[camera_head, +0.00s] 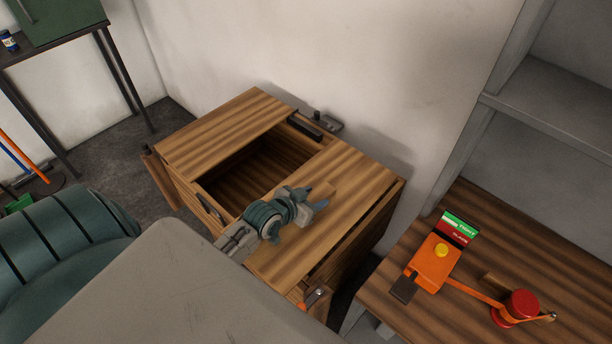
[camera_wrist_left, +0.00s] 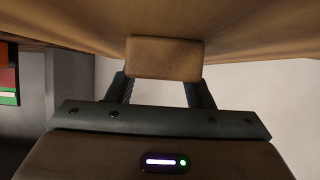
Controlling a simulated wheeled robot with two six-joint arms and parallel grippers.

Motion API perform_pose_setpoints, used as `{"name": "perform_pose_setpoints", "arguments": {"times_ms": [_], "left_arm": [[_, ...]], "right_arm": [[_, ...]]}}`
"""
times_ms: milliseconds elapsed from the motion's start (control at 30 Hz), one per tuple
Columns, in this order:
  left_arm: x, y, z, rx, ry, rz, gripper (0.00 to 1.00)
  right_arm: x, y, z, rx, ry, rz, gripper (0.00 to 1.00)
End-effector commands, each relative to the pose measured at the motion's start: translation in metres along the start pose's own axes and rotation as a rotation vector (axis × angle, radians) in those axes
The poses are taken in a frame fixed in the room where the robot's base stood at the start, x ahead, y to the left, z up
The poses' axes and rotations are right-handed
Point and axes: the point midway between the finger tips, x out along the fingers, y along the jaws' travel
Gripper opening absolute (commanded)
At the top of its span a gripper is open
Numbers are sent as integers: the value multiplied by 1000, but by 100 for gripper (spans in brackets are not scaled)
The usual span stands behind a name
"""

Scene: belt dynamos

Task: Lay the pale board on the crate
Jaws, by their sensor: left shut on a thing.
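The wooden crate (camera_head: 262,165) stands by the wall in the middle of the head view, with a dark opening in its top. A striped wooden board (camera_head: 352,174), taken as the pale board, spans the crate's right side. Whether it rests fully on the crate cannot be told. My left gripper (camera_head: 318,201) is over this board. In the left wrist view it is shut on a small pale wooden block (camera_wrist_left: 164,58), which looks like the board's handle, against the board's broad surface (camera_wrist_left: 235,30). My right gripper is not in view.
Another striped board (camera_head: 225,130) covers the crate's left part. Dark metal fittings (camera_head: 306,126) sit at the back rim. At right, a wooden bench (camera_head: 580,265) holds an orange device (camera_head: 437,261) and a red knob (camera_head: 522,303). Grey shelving (camera_head: 555,105) rises behind it.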

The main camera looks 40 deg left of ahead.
Motion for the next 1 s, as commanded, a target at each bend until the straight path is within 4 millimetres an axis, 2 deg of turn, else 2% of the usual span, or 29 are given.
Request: {"name": "perform_pose_setpoints", "arguments": {"times_ms": [400,800,1000], "left_arm": [[40,0,-6,1,6,0,0],[76,0,-12,0,6,0,0],[84,0,5,1,3,0,0]], "right_arm": [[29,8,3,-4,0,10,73],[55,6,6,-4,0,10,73],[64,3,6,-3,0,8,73]]}}
